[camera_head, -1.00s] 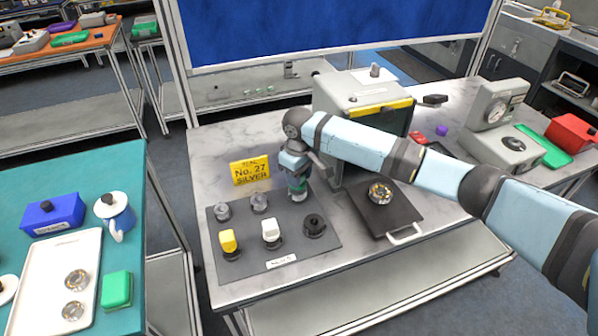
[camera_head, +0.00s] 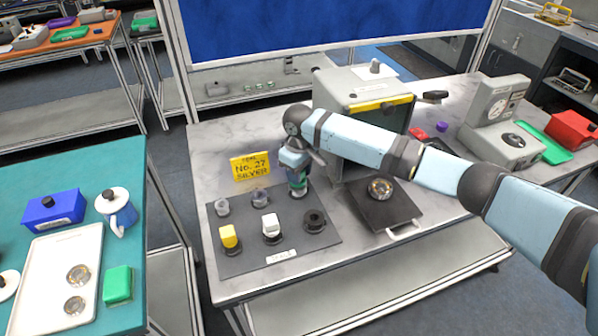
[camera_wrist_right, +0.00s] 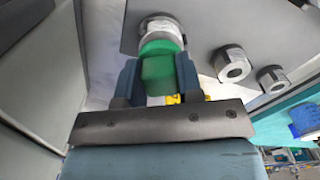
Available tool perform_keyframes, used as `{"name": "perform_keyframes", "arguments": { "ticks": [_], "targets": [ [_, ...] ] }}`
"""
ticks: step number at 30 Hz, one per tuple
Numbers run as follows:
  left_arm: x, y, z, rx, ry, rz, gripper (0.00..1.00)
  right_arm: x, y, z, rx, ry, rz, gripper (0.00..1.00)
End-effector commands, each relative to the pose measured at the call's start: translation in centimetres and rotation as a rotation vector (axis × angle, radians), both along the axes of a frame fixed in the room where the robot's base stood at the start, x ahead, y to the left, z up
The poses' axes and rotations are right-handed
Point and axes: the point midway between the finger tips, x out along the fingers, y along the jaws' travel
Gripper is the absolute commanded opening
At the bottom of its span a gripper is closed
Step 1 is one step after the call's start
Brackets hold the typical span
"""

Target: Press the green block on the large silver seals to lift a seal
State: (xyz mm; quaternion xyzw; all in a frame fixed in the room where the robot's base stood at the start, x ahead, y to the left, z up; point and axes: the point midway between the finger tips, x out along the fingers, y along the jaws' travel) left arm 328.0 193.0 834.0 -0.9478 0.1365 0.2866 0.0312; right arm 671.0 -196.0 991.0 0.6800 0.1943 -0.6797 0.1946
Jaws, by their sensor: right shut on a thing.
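My right gripper (camera_head: 297,185) is shut on the green block (camera_wrist_right: 160,68). It is over the back right of the dark grey mat (camera_head: 245,262). In the right wrist view a silver seal (camera_wrist_right: 160,27) sits at the block's far end and the two appear to touch. Whether the seal is lifted off the mat cannot be told. Two smaller silver seals, one at the back middle (camera_head: 260,196) and one at the back left (camera_head: 222,207), stand on the mat. They also show in the right wrist view as a nearer ring (camera_wrist_right: 231,65) and a farther ring (camera_wrist_right: 272,79). My left gripper is not in view.
On the mat's front row are a yellow block (camera_head: 229,237), a white block (camera_head: 271,222) and a black round piece (camera_head: 314,220). A yellow sign (camera_head: 250,166) reads "No. 27 SILVER". A black tray (camera_head: 358,205) with a metal disc lies right; a grey box (camera_head: 335,105) stands behind.

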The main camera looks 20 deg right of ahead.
Motion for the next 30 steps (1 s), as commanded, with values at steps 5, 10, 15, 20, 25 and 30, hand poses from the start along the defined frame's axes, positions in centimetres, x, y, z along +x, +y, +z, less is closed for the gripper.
{"name": "perform_keyframes", "arguments": {
  "ticks": [5, 10, 15, 20, 25, 30],
  "targets": [
    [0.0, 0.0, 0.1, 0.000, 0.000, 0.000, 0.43, 0.0, 0.0, -0.2, 0.000, 0.000, 0.000, 0.05],
    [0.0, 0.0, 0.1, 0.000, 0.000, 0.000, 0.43, 0.0, 0.0, -0.4, 0.000, 0.000, 0.000, 0.05],
    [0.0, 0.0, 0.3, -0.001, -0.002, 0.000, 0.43, 0.0, 0.0, -0.6, 0.000, 0.000, 0.000, 0.05],
    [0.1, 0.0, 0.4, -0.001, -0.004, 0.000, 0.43, 0.0, 0.0, -0.8, 0.000, 0.000, 0.000, 0.05],
    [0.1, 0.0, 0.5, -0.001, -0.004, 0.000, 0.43, 0.0, 0.0, -1.0, 0.001, 0.001, 0.000, 0.05],
    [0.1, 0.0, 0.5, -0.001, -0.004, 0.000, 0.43, 0.0, 0.0, -1.2, 0.000, 0.001, -0.001, 0.05]
  ]
}}
